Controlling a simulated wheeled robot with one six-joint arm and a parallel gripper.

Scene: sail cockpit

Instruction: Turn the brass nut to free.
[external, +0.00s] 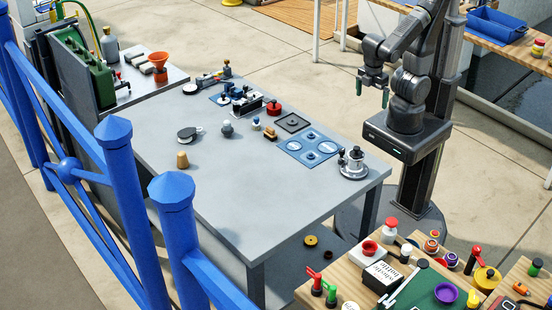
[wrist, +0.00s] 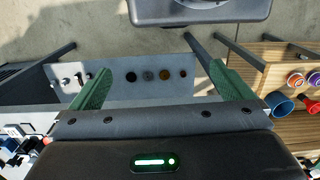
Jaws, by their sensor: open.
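I cannot pick out the brass nut for certain. A small brass-yellow round piece (external: 310,240) lies low, below the front edge of the grey table, in the external view. In the wrist view a brown-gold disc (wrist: 165,74) sits in a row of round pieces on a grey surface; I cannot tell if it is the same piece. My gripper (external: 372,92) hangs above the floor beyond the table's right end, touching nothing. In the wrist view its two green fingers (wrist: 165,90) are wide apart with nothing held between them.
The grey table (external: 245,190) carries a silver winch (external: 353,166), a blue panel (external: 309,147), a tan cone (external: 183,160) and small fittings. Its front left is clear. A wooden bench with a green mat (external: 432,290) stands front right. A blue railing (external: 117,170) runs along the left.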

